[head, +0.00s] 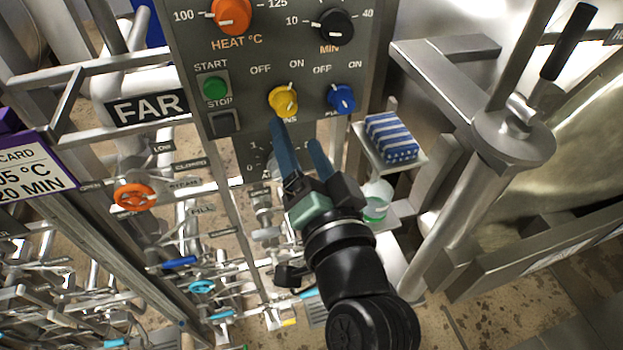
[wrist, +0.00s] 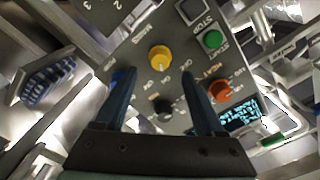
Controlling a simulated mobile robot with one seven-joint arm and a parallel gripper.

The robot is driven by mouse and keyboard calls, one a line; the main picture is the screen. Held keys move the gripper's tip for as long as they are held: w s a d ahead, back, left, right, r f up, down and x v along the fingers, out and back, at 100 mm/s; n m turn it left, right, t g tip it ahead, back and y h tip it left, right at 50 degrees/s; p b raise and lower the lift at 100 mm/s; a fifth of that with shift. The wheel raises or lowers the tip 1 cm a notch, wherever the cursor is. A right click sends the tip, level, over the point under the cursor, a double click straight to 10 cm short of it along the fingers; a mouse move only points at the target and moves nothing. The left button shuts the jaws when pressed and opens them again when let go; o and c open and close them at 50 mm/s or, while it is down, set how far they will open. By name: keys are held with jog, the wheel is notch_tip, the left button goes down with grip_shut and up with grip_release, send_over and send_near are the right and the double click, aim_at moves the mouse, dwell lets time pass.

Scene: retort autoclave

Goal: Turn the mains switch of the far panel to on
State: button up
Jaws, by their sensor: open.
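The far panel (head: 245,65) is grey, beside a "FAR" sign (head: 148,107). Its yellow mains knob (head: 283,101) sits below OFF and ON markings; its label is partly hidden by my finger.
A blue knob (head: 341,98) is right beside the yellow one, near my finger. Green start (head: 215,86) and dark stop (head: 224,123) buttons are left; orange (head: 232,14) and black (head: 334,26) dials are above. A shelf with a striped blue sponge (head: 391,137) is at right.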

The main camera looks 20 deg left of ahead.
jog(key=b+v, duration=0.1)
jog(key=v, duration=0.4)
jog(key=shift+s+d, duration=0.15)
jog(key=shift+s, duration=0.05)
jog(key=w+d+r+n+t+h, duration=0.1)
jog(key=d+r+t, duration=0.1)
jog(key=r, duration=0.4)
jog(key=w+d+r+t+h, duration=0.2)
jog(key=r+t, duration=0.1)
jog(key=r, duration=0.3)
jog(key=w+d+r+n+t+h, duration=0.1)
jog(key=r+t, duration=0.1)
jog(key=r, duration=0.4)
jog(key=s+d+r+t+h, duration=0.2)
jog(key=r+h, duration=0.1)
jog(key=r, duration=0.4)
jog(key=s+d+r+t+h, duration=0.2)
jog(key=s+r+t+h, duration=0.1)
jog(key=r, duration=0.4)
jog(key=shift+s, duration=0.3)
